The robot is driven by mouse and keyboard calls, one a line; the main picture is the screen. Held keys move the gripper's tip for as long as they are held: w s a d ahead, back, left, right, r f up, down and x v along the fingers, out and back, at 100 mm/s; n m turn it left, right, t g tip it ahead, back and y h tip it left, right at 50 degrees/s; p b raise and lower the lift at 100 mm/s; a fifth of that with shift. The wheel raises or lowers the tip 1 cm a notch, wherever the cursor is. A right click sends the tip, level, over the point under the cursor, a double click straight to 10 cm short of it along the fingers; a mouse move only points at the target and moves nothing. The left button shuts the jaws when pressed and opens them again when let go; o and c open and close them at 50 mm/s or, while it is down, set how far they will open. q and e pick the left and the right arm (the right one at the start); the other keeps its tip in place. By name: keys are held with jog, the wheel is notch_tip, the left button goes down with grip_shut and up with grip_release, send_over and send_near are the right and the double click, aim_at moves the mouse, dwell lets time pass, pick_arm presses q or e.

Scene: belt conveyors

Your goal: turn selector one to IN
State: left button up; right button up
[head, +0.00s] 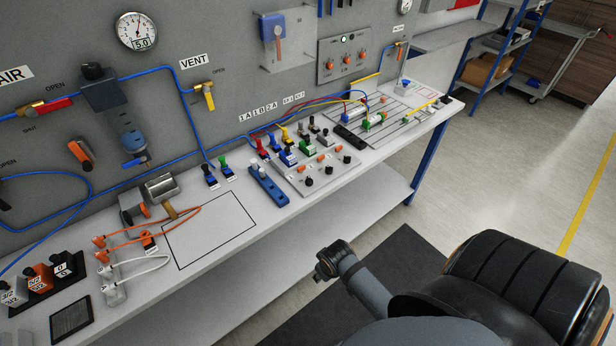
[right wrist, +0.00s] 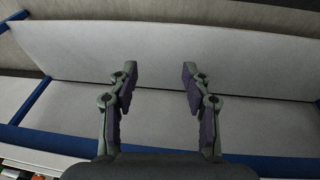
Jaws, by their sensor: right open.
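Two sets of small knobs could hold selector one, and I cannot read their labels. A grey wall panel (head: 346,55) at upper middle carries several orange knobs, such as the leftmost one (head: 329,64). A sloped grey control panel (head: 308,165) on the bench carries orange knobs and black knobs (head: 308,181). My right gripper is open and empty in the right wrist view (right wrist: 160,85), over pale surfaces with blue frame parts. In the head view, part of my right arm shows in front of the bench, apart from both panels. My left gripper is out of view.
The bench (head: 240,262) holds coloured plugs, a blue block (head: 268,187), orange and white leads, and labelled blocks at lower left. Blue tubing and valves run along the wall. A lower shelf (head: 300,245) sits under the bench. The outlined bench area (head: 210,228) is mostly clear.

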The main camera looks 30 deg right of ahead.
jog(key=w+r, duration=0.6)
jog(key=r, duration=0.2)
notch_tip(320, 180, up, 11)
jog(key=n+g, duration=0.1)
jog(key=g, duration=0.1)
send_over(310, 179)
jog(key=s+a, duration=0.1)
jog(key=s, duration=0.1)
jog(key=shift+s+a+f+y, duration=0.1)
jog(key=shift+a+y, duration=0.1)
jog(key=shift+y, duration=0.2)
notch_tip(310, 179, up, 5)
jog(key=w+d, duration=0.2)
jog(key=w, duration=0.1)
jog(key=shift+g+y, duration=0.4)
jog(key=f, duration=0.3)
jog(key=f+p, duration=0.1)
jog(key=f, duration=0.6)
jog(key=shift+s+a+f+p, duration=0.25)
jog(key=shift+a+f+p, duration=0.05)
jog(key=shift+p, duration=0.1)
grip_shut()
